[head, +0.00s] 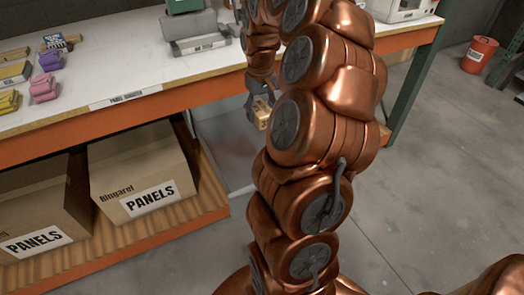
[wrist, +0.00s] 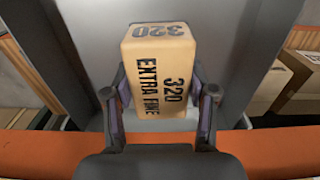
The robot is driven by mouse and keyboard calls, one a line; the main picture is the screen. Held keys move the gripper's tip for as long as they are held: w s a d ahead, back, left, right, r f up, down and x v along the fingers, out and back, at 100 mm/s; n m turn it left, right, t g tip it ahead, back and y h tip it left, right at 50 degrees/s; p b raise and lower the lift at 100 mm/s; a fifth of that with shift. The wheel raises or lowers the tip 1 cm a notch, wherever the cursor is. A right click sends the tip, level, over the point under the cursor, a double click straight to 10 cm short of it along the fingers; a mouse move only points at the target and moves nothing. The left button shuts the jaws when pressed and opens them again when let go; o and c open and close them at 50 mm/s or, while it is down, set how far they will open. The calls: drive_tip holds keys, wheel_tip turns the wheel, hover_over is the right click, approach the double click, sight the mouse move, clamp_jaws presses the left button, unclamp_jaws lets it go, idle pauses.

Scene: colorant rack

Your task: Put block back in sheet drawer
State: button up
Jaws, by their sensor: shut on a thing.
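The block (wrist: 158,75) is tan and printed "320 EXTRA FINE". In the wrist view it sits between both fingers of my gripper (wrist: 159,92), which is shut on its sides. In the head view the block (head: 261,114) hangs below my gripper (head: 260,103), just beyond the bench's front edge and partly behind my arm. A grey tray-like surface (head: 228,150) lies lower, under the bench and right of the boxes; it looks like the sheet drawer, but my arm hides part of it. Grey surface (wrist: 85,45) also shows behind the block in the wrist view.
The white bench (head: 120,75) has an orange front beam (head: 120,118). Cardboard PANELS boxes (head: 140,175) stand on the wooden shelf below. Purple and yellow items (head: 44,88) lie on the bench at left. An orange bucket (head: 479,55) stands at far right; the right floor is largely clear.

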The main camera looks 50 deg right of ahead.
drive_tip(key=shift+s+d+f, duration=0.5)
drive_tip(key=shift+s+d, duration=0.05)
drive_tip(key=shift+s, duration=0.05)
drive_tip(key=shift+f, duration=0.35)
wheel_tip(320, 180, down, 9)
drive_tip(key=shift+f+b, duration=0.15)
drive_tip(key=shift+b, duration=0.2)
drive_tip(key=o, duration=1.2)
